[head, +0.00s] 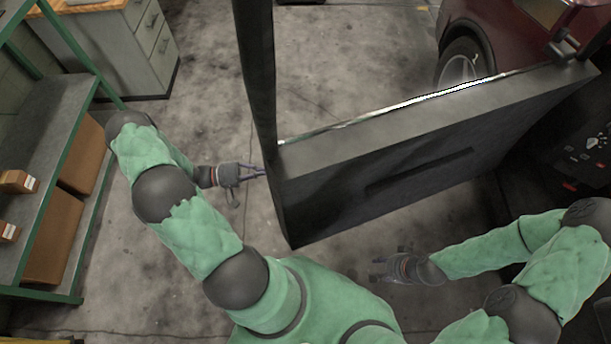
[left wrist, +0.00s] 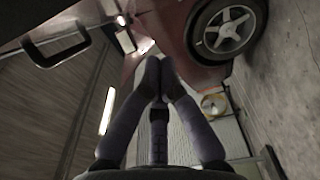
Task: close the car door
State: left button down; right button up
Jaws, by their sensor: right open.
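The car door (head: 400,155) stands open, a dark panel reaching left from the red car (head: 510,22), its inner side facing me. Its tall frame post (head: 256,70) rises at the free end. My left gripper (head: 262,173) is just left of that end, apart or touching I cannot tell. In the left wrist view its fingers (left wrist: 160,68) converge at the tips, with nothing seen between them; the door (left wrist: 45,110) fills the left side. My right gripper (head: 378,270) is open and empty in front of the door's inner side, apart from it.
A green-framed shelf (head: 60,150) with cardboard boxes (head: 52,235) stands at the left. A drawer cabinet (head: 135,45) is at the back left. The car's wheel (head: 460,66) shows beyond the door. Concrete floor (head: 200,80) between shelf and door is clear.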

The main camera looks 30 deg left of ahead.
pick_arm(q)
jog(key=w+d+b, duration=0.3)
jog(key=d, duration=0.7)
jog(key=shift+w+d+r+t, duration=0.15)
jog(key=shift+w+r+t, duration=0.15)
jog(key=shift+r, duration=0.1)
jog(key=shift+s, duration=0.1)
